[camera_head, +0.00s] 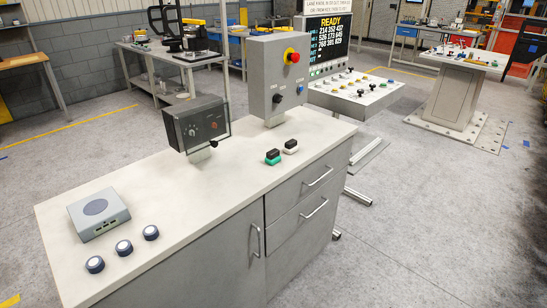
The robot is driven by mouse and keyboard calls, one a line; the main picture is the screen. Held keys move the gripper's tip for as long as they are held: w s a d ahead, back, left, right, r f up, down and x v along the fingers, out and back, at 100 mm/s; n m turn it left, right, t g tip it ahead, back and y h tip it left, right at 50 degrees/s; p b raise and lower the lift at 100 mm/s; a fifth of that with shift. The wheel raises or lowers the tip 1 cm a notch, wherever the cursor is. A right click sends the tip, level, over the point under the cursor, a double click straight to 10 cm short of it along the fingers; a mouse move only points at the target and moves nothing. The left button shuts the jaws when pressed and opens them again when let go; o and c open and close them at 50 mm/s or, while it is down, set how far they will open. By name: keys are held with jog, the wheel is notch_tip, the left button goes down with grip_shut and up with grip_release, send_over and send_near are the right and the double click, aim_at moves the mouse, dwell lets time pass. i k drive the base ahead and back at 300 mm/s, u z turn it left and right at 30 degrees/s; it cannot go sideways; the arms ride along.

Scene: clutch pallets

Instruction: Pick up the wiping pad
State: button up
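No object here is clearly marked as the wiping pad. Two small blocks lie side by side on the white counter (215,205), in front of the upright grey control box. One is a green and black block (273,157), and the other is a white and black block (290,147). Either could be the pad; I cannot tell which from this view. Nothing is seen touching or covering them. My gripper and arm are not in view.
A grey box with an oval top (98,213) and several round dark-rimmed pieces (124,247) occupy the counter's left end. A dark panel box (196,124) and a grey control box with a red button (277,80) stand behind. The counter's middle is clear.

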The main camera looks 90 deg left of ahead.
aim_at(272, 156)
jog(key=u, duration=0.05)
jog(key=k, duration=0.2)
jog(key=u, duration=2.95)
jog(key=i, duration=0.55)
jog(key=u, duration=0.1)
jog(key=k, duration=0.4)
